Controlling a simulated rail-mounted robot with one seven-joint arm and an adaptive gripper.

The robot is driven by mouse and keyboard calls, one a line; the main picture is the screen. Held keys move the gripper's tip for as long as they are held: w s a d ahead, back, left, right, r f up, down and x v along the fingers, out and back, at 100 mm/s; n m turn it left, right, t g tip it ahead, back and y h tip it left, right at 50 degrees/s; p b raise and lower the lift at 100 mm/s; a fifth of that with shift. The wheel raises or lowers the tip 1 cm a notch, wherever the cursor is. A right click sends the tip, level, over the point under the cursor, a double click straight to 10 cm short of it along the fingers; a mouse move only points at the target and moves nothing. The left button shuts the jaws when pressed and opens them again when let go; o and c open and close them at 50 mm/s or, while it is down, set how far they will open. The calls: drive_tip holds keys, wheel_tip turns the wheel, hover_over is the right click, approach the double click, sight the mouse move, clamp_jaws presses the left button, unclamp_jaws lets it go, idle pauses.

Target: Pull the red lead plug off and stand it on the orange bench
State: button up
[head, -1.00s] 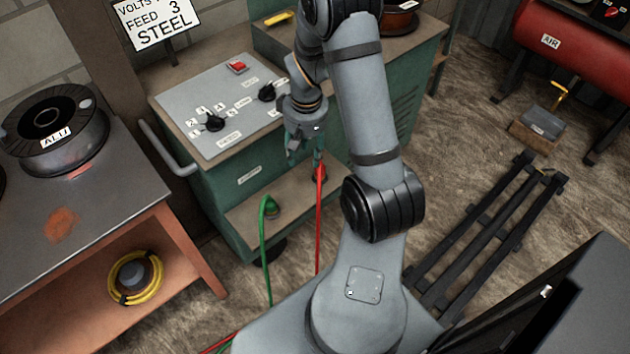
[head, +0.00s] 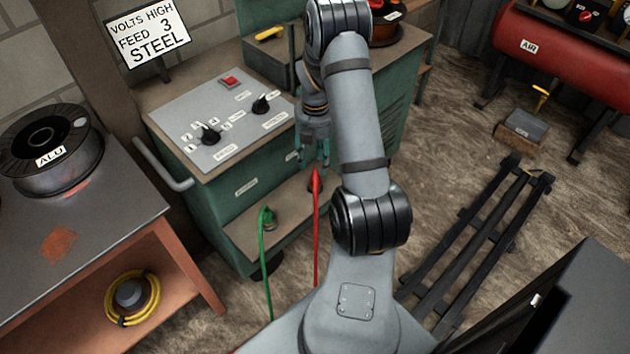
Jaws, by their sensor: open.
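The red lead plug (head: 316,183) is at the front of the green welder cabinet (head: 205,215), in front of a dark socket on its lower ledge. Its red lead hangs straight down. I cannot tell whether the plug is seated. My gripper (head: 313,160) is open, its greenish fingers pointing down just above the plug. They look close to its top; I cannot tell whether they touch it. The orange bench (head: 180,255) stands at the left, with a grey top and orange legs. My arm covers part of the cabinet's right side.
A green plug (head: 268,217) with its lead sits on the ledge left of the red one. A spool marked ALU (head: 55,150) stands on the bench top; the top's front part is clear. A cabinet handle (head: 160,165) juts out toward the bench.

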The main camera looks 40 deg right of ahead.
sight(315, 174)
drive_tip(key=shift+n, duration=0.3)
drive_tip(key=shift+f, duration=0.1)
wheel_tip(315, 174, down, 9)
drive_tip(key=b, duration=0.7)
idle(1.2)
drive_tip(key=c, duration=0.3)
drive_tip(key=c, duration=0.7)
clamp_jaws()
drive_tip(key=o, duration=1.5)
unclamp_jaws()
drive_tip(key=shift+c, duration=0.2)
